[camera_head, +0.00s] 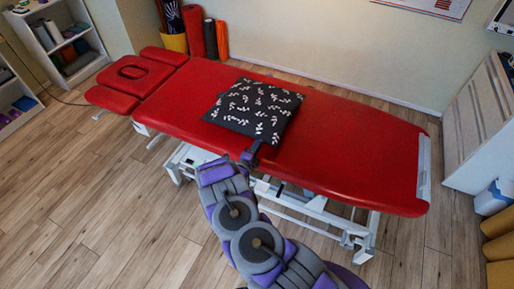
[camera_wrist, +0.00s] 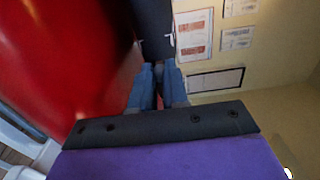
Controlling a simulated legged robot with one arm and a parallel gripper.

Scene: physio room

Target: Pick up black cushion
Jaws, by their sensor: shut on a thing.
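The black cushion (camera_head: 255,108) with a white leaf pattern lies on the red treatment table (camera_head: 350,150), near its middle. My gripper (camera_head: 250,156) is at the cushion's near edge, above the table's front side. In the wrist view, my gripper (camera_wrist: 159,88) has its blue-grey fingers close together at the lower end of the dark cushion (camera_wrist: 154,30). The fingers are shut on the cushion's edge. The exact contact is small and partly hidden between the fingers. The cushion looks flat or only slightly tilted on the table.
A white shelf (camera_head: 62,42) stands at the back left. Rolled mats (camera_head: 211,38) and a yellow bin (camera_head: 174,43) stand behind the table. A white cabinet (camera_head: 478,122) is on the right. The wooden floor (camera_head: 95,200) at the left front is clear.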

